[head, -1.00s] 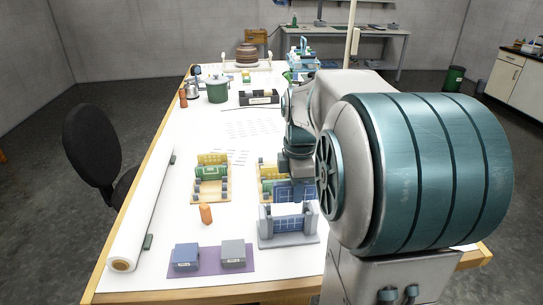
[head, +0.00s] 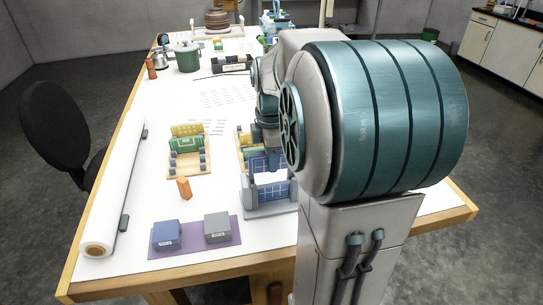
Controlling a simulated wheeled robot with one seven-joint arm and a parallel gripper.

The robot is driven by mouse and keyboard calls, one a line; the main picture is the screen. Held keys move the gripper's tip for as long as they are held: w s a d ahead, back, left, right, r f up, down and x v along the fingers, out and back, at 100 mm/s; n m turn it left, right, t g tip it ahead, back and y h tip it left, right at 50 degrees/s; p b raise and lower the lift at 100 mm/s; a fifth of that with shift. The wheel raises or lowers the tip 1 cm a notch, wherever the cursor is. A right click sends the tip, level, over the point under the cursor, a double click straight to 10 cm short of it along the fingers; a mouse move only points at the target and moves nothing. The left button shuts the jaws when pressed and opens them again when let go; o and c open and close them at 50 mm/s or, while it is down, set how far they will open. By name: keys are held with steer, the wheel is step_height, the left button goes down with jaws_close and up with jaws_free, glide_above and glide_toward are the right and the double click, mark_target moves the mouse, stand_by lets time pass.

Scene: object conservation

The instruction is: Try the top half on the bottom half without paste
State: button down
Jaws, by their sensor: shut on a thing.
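My gripper (head: 269,152) is partly hidden behind my own arm. It points down and is shut on a blue, grid-patterned piece (head: 257,164), which looks like the top half. The piece is just above or behind a grey stand (head: 262,210), and I cannot tell whether they touch. The stand holds bluish upright parts (head: 252,193) around a pale gap, perhaps the bottom half. My arm hides the right side of the stand.
A purple mat (head: 195,248) at the front holds a blue box (head: 166,236) and a grey box (head: 217,228). An orange cylinder (head: 184,188) stands left of the stand. Wooden trays with yellow and green parts (head: 187,145) lie behind. A paper roll (head: 118,185) lies along the left edge.

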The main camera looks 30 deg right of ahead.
mark_target(272, 185)
steer(key=shift+f+b, duration=1.55)
steer(key=shift+f, duration=1)
steer(key=shift+f, duration=0.2)
steer(key=c, duration=1.3)
jaws_free()
steer(key=shift+a, duration=0.15)
steer(key=shift+r, duration=0.1)
step_height(272, 185, up, 14)
steer(key=shift+f, duration=0.2)
